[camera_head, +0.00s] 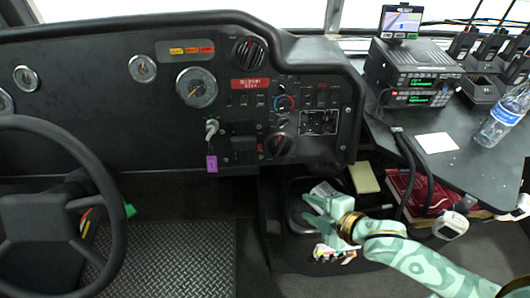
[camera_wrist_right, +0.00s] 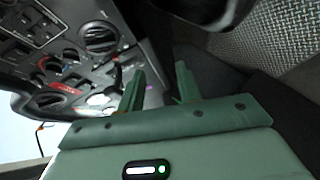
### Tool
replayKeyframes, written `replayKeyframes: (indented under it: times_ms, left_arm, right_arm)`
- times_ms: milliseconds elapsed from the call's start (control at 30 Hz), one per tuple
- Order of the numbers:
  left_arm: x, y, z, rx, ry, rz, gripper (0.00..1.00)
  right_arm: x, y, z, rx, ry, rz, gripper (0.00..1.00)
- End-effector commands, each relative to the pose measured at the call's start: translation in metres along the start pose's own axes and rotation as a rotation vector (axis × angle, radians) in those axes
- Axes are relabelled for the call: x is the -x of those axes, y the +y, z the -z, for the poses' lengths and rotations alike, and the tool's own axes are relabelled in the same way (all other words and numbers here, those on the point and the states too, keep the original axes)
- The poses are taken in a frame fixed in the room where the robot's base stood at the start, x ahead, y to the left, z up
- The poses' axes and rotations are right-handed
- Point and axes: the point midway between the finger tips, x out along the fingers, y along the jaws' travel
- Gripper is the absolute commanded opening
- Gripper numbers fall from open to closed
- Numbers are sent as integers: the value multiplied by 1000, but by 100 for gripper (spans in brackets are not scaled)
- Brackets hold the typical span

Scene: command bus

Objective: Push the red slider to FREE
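No red slider can be made out for certain, and the word FREE cannot be read. In the head view, a small red piece (camera_head: 260,147) shows on the lower dashboard between a black box (camera_head: 243,144) and a black knob (camera_head: 279,145); I cannot tell if it is the slider. My right gripper (camera_head: 314,199) is below and right of the dash, over the dark gap beside the console. In the right wrist view its two green fingers (camera_wrist_right: 159,80) stand apart with nothing between them. My left gripper is not in view.
The steering wheel (camera_head: 45,205) is at left. A key with a purple tag (camera_head: 211,163) hangs from the dash. At right a black table (camera_head: 475,175) carries radios (camera_head: 415,65), a white card (camera_head: 436,143) and a bottle (camera_head: 503,115). Black cables (camera_head: 410,165) hang near my right arm.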

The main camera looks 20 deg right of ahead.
Motion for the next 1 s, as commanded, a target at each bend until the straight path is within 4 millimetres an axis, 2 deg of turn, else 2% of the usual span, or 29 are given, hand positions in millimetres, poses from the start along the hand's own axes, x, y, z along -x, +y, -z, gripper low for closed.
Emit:
replayKeyframes:
  times_ms: [33,200,300,433,533,800,1000]
  left_arm:
    - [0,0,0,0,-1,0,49]
    - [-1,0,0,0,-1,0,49]
    - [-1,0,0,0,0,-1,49]
    - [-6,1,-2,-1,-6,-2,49]
    - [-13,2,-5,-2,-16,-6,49]
    - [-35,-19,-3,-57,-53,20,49]
    - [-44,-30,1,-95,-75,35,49]
  right_arm:
    - [-5,15,-4,57,52,-33,35]
    - [-10,65,-16,194,188,-166,35]
    - [-10,83,-21,230,218,-215,35]
    - [-18,89,-22,239,228,-234,35]
    - [-35,90,-18,237,229,-234,35]
    - [-102,100,-2,234,229,-231,35]
    - [-142,110,9,236,228,-230,35]
